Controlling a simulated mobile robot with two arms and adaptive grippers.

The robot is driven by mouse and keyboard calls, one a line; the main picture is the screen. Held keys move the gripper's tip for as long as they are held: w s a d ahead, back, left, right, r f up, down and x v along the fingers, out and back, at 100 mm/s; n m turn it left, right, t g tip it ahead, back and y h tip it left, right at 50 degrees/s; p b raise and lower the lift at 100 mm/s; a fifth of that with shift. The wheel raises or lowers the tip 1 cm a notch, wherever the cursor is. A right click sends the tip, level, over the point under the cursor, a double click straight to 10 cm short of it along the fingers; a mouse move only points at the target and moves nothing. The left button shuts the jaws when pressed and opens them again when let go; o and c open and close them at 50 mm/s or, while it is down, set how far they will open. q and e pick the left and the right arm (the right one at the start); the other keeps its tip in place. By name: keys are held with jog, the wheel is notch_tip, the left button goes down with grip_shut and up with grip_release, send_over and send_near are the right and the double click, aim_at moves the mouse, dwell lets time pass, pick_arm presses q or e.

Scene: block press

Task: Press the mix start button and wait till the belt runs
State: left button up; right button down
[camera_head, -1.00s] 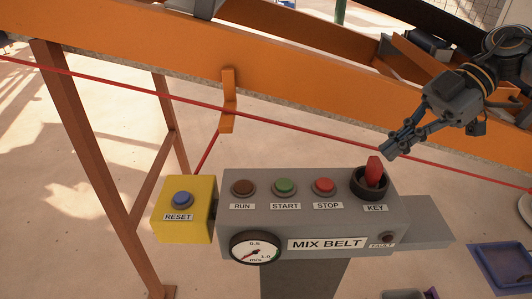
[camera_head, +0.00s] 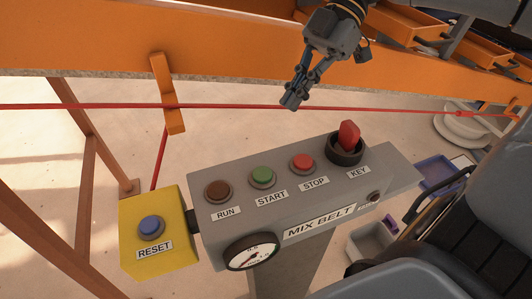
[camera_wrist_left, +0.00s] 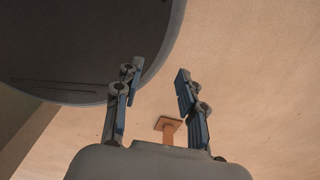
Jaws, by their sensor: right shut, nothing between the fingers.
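The grey MIX BELT control box (camera_head: 226,234) stands in the middle of the head view. Its green START button (camera_head: 262,176) sits between the brown RUN lamp (camera_head: 218,190), which looks unlit, and the red STOP button (camera_head: 302,163). The speed gauge (camera_head: 250,252) on the front has its needle at the low end. My right gripper (camera_head: 291,103) is shut and empty, beyond the back edge of the box, above and right of START in the picture and apart from it. My left gripper (camera_wrist_left: 155,73) is open and empty in the left wrist view; the head view does not show it.
A red KEY switch (camera_head: 348,136) stands up at the right end of the box. A yellow box with a blue RESET button (camera_head: 151,227) adjoins its left end. A red cord (camera_head: 225,107) and an orange beam (camera_head: 230,45) run behind the panel. The space above the buttons is clear.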

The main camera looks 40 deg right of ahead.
send_near(255, 176)
jog(key=a+r, duration=0.1)
jog(key=a, duration=0.2)
jog(key=f, duration=0.1)
jog(key=f+p, duration=0.1)
jog(key=a+f, duration=0.1)
jog(key=f, duration=0.1)
jog(key=shift+s+f, duration=0.1)
jog(key=shift+s, duration=0.2)
jog(key=shift+f+p, duration=0.3)
jog(key=shift+f, duration=0.2)
pick_arm(q)
jog(key=shift+w+a+r, duration=0.3)
jog(key=shift+w+r, duration=0.15)
jog(key=shift+w, duration=0.05)
jog(key=shift+w+a+r, duration=0.25)
jog(key=shift+w+r, duration=0.15)
jog(key=shift+w, duration=0.1)
